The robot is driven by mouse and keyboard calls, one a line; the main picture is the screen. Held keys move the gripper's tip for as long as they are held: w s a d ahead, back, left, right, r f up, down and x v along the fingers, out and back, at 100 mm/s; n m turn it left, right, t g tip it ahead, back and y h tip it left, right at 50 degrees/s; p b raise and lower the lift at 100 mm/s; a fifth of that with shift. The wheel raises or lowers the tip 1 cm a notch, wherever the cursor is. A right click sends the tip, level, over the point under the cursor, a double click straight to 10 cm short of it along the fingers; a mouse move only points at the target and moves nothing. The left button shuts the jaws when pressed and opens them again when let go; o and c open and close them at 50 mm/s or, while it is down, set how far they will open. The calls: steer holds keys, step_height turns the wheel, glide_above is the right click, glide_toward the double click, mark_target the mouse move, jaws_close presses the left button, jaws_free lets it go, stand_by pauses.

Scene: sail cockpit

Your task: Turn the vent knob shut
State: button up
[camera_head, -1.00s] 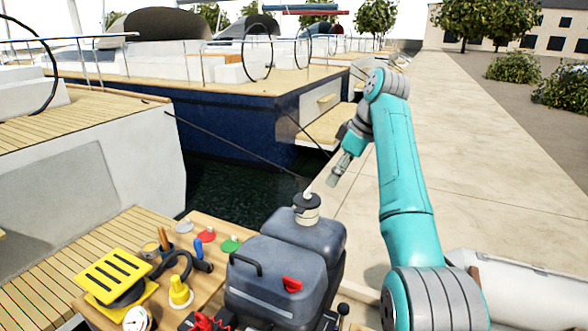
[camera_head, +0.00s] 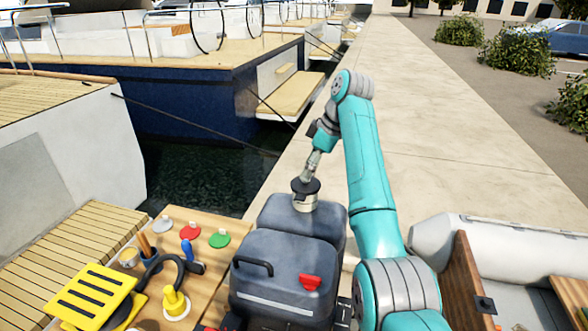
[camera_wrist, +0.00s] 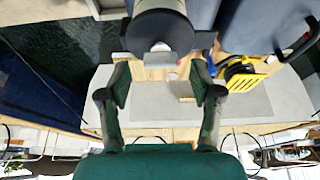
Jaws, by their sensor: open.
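The cap (camera_head: 305,187) sits on a cream neck on top of a grey tank (camera_head: 285,268) in the head view. There the knob itself is hidden or too small to make out behind my fingers. My gripper (camera_head: 311,172) is just above the cap, tilted. In the wrist view my gripper (camera_wrist: 160,72) is open and empty, fingers spread to either side. The knob shows between them, slightly above the fingertips; contact cannot be told.
A wooden board (camera_head: 207,262) left of the tank holds a yellow slatted piece (camera_head: 92,293), a yellow knob (camera_head: 175,301) and coloured discs. A red piece (camera_head: 310,282) and a black handle (camera_head: 252,266) are on the tank. A grey inflatable boat (camera_head: 500,250) lies right.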

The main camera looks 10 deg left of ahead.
steer(key=shift+a+f, duration=0.3)
steer(key=shift+f, duration=0.35)
steer(key=c, duration=1.2)
steer(key=shift+o, duration=0.2)
